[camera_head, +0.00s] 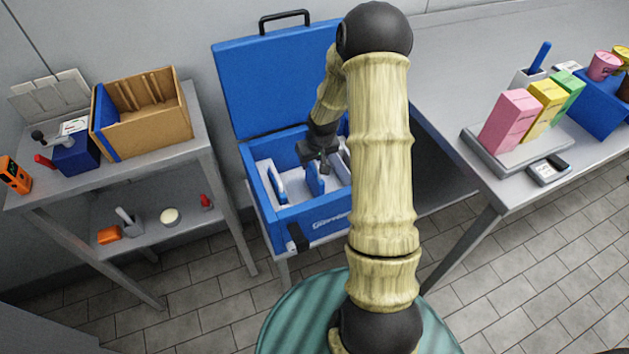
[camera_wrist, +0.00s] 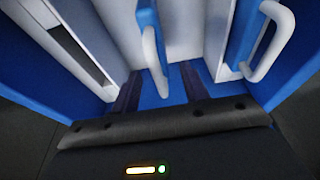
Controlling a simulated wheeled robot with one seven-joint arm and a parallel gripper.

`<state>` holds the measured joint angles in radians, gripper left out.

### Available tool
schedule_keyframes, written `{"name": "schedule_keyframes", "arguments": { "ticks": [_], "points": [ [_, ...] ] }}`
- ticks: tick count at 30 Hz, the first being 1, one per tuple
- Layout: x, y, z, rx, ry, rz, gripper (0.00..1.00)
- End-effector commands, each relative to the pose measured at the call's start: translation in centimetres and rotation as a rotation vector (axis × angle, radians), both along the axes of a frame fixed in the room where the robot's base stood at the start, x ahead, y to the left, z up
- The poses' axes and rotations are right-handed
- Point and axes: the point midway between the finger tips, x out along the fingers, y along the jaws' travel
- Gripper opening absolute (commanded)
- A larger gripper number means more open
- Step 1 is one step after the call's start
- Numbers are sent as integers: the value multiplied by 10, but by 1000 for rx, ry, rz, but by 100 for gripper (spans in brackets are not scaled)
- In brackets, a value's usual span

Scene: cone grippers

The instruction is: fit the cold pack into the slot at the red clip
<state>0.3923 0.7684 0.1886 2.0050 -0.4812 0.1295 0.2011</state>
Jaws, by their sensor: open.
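The cooler (camera_head: 318,228) is a blue box with its lid open, its inside lined in white. A blue cold pack (camera_head: 315,180) stands upright near the middle of the box. In the wrist view this cold pack (camera_wrist: 174,84) has a white loop handle and lies between two dark fingers. My gripper (camera_head: 317,162) is open and points down over it; contact cannot be told. A second blue pack (camera_head: 278,184) stands to the left in the head view. A pack with a white handle (camera_wrist: 268,42) shows at right in the wrist view. I see no red clip; my arm hides part of the box.
The raised lid (camera_head: 270,80) stands behind the box. A shelf table (camera_head: 165,146) at left carries a cardboard box (camera_head: 150,115). A grey table (camera_head: 450,95) at right holds coloured cartons (camera_head: 510,122) on a tray and a blue bin (camera_head: 597,105).

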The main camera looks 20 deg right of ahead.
Motion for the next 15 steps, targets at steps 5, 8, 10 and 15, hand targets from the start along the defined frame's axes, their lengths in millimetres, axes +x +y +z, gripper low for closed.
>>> {"name": "schedule_keyframes", "arguments": {
  "ticks": [5, 8, 10, 15],
  "points": [
    [6, -1, -26, 0, 1, 1, 45],
    [8, -1, -29, 0, 0, 0, 45],
    [8, -1, -29, 0, -1, 0, 45],
    [8, -1, -28, 0, -1, 0, 45]
  ]
}}
